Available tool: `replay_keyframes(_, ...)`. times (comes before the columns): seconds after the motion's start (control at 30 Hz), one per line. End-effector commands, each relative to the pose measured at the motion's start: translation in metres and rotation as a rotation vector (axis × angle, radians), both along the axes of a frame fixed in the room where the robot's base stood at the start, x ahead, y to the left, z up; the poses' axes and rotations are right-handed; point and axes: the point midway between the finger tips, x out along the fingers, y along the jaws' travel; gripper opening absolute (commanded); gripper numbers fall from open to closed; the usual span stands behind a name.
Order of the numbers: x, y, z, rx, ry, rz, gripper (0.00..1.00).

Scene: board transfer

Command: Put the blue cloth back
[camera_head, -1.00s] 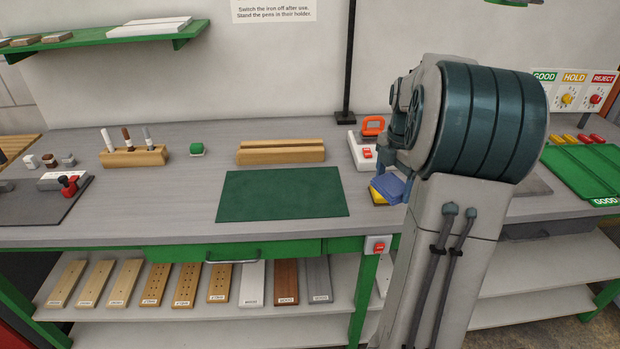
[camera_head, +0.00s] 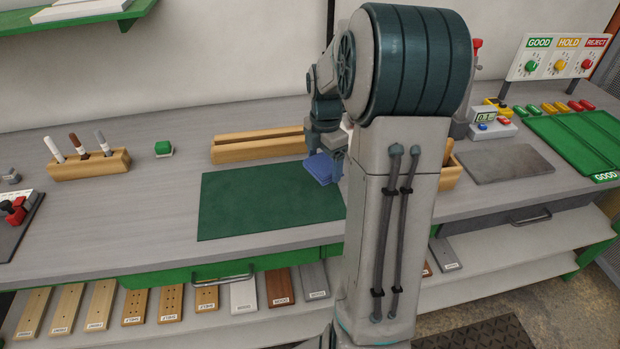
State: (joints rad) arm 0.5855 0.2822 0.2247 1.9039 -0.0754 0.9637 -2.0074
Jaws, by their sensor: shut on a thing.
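The blue cloth (camera_head: 319,168) is a small folded blue piece at the end of my arm. My gripper (camera_head: 327,156) is shut on it and holds it over the right part of the green mat (camera_head: 255,205). Whether the cloth touches the mat or hangs just above it, I cannot tell. My own arm hides the bench to the right of the cloth, including the place where a yellow item stood.
A wooden slotted block (camera_head: 250,152) stands behind the mat. A grey mat (camera_head: 505,164) and green tray (camera_head: 600,172) lie to the right.

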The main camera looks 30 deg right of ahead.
Motion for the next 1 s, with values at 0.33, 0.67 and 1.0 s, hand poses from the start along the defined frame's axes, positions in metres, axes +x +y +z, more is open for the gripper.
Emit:
replay_keyframes(0.33, 0.007, 0.033, -0.027, 0.001, 0.003, 0.003, 0.6)
replay_keyframes(0.67, 0.007, 0.032, -0.059, 0.0, 0.0, 0.003, 0.6)
replay_keyframes(1.0, 0.008, 0.032, -0.062, -0.001, 0.0, 0.003, 0.89)
